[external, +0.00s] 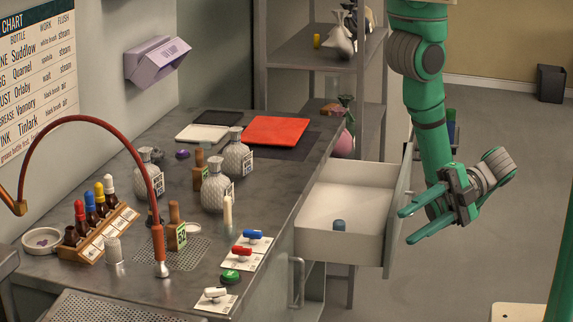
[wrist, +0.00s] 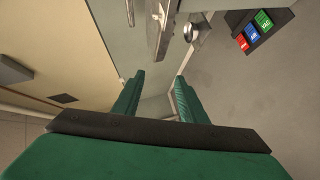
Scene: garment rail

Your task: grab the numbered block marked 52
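The block does not show in the wrist view. My gripper (external: 407,226) is open and empty. It is to the right of the open drawer, well away from the block, with its fingers pointing left. In the wrist view its two green fingers (wrist: 160,78) stand apart with nothing between them.
An open drawer (external: 322,241) holding a small grey-blue cylinder (external: 339,226) lies between my gripper and the counter (external: 262,190). Grey textured bottles (external: 216,187), a bottle rack (external: 97,237) and an arching red hose (external: 100,121) surround the block.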

